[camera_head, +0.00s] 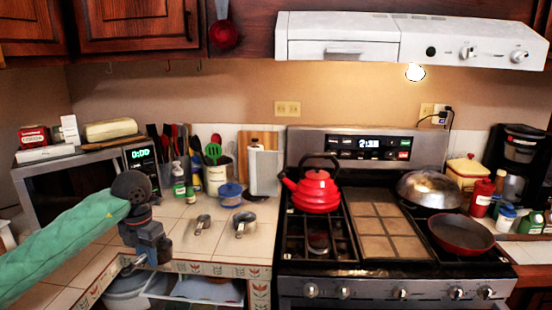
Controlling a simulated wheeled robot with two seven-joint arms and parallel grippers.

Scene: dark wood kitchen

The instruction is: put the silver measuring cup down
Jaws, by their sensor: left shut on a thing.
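My left gripper (147,258) hangs at the front edge of the tiled counter, left of the stove. It is shut on a small silver thing (130,267), which looks like the silver measuring cup; the fingers hide part of it. I cannot tell whether it touches the counter. Two other small metal cups or scoops lie on the counter to the right, one nearer (202,223) and one further right (243,222). My right gripper is not in view.
A blue-lidded tub (231,194), bottles and a utensil holder (217,177) stand behind. A microwave (68,182) is at the left. The stove bears a red kettle (316,192) and pans. An open drawer or shelf with containers (205,290) lies below the counter edge.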

